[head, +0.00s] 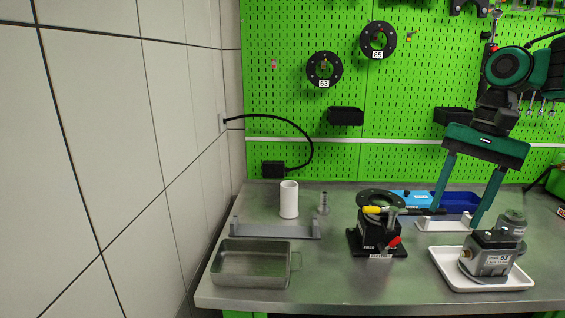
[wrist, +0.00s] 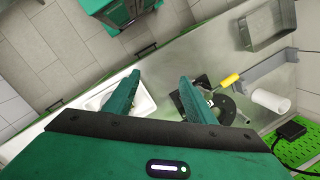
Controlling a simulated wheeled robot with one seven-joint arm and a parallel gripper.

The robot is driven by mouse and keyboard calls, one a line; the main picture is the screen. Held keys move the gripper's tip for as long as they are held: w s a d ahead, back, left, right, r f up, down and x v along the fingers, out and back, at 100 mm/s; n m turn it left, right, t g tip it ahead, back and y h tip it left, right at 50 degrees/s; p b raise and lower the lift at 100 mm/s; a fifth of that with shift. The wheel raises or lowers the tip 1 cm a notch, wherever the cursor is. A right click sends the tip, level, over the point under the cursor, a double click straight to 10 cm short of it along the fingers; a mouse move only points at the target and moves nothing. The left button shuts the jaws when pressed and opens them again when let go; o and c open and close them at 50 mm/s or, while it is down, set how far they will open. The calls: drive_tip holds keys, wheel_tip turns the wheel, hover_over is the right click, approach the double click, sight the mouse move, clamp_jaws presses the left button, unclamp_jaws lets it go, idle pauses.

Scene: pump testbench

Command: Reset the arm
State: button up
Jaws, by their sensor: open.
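My gripper (head: 457,218) is green and black, with its two long fingers pointing down and spread apart. It hangs over the right part of the bench, with nothing seen between the fingers. In the wrist view my gripper (wrist: 160,79) also shows open and empty. A grey pump labelled 63 (head: 488,258) sits in a white tray (head: 450,278) at the front right, close to the right finger in the picture. A black fixture (head: 378,238) with a yellow-handled and a red part stands left of the gripper. How high the fingertips are above the bench is hard to tell.
A metal tray (head: 250,275), a grey rack (head: 275,230) and a white cylinder (head: 289,200) stand on the left of the bench (head: 330,285). Blue bins (head: 455,201) stand behind. A green pegboard (head: 410,95) holds black flanges labelled 63 (head: 324,69) and 65 (head: 378,40).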

drive_tip(key=s+d+f+n+h, duration=0.1)
drive_tip(key=s+d+f, duration=0.2)
drive_tip(key=s+f, duration=0.5)
drive_tip(key=s+d+f+h, duration=0.1)
drive_tip(key=s+d+f, duration=0.2)
drive_tip(key=s+f, duration=0.6)
drive_tip(key=shift+s+d+n, duration=0.35)
drive_tip(key=shift+s+n, duration=0.05)
drive_tip(key=shift+s, duration=0.6)
drive_tip(key=shift+w+f, duration=0.2)
drive_tip(key=shift+w, duration=0.4)
